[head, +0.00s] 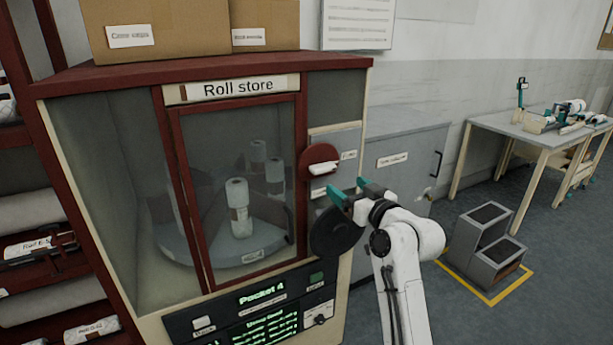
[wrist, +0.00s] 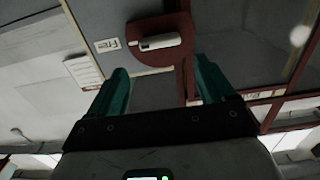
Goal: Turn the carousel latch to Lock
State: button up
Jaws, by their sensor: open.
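The carousel latch is a dark red round plate with a white handle (head: 323,168) on the right side of the Roll store cabinet (head: 230,200). The handle lies nearly level in the head view. It also shows in the wrist view (wrist: 160,42), ahead of my fingers. My gripper (head: 352,192) is open and empty, just right of and below the latch, apart from it. Its teal fingers also show in the wrist view (wrist: 160,85). Behind the glass door, white rolls (head: 238,207) stand on the grey carousel (head: 185,246).
A control panel (head: 265,312) reading "Pocket 4" is below the door. Cardboard boxes (head: 160,30) sit on top. A grey cabinet (head: 410,145) stands to the right, with a step stool (head: 487,240) and a workbench (head: 540,130) farther right. Shelves of rolls (head: 30,245) are at left.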

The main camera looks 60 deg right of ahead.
aim_at(326, 169)
jog(key=shift+o, duration=0.7)
jog(key=shift+w+d+r, duration=0.15)
jog(key=shift+d+r, duration=0.05)
jog(key=shift+r, duration=0.1)
jog(key=shift+o, duration=0.8)
jog(key=p+x, duration=0.1)
jog(key=x, duration=0.9)
jog(key=shift+w+p, duration=0.15)
jog(key=shift+p, duration=0.15)
jog(key=shift+c, duration=0.2)
jog(key=c, duration=0.9)
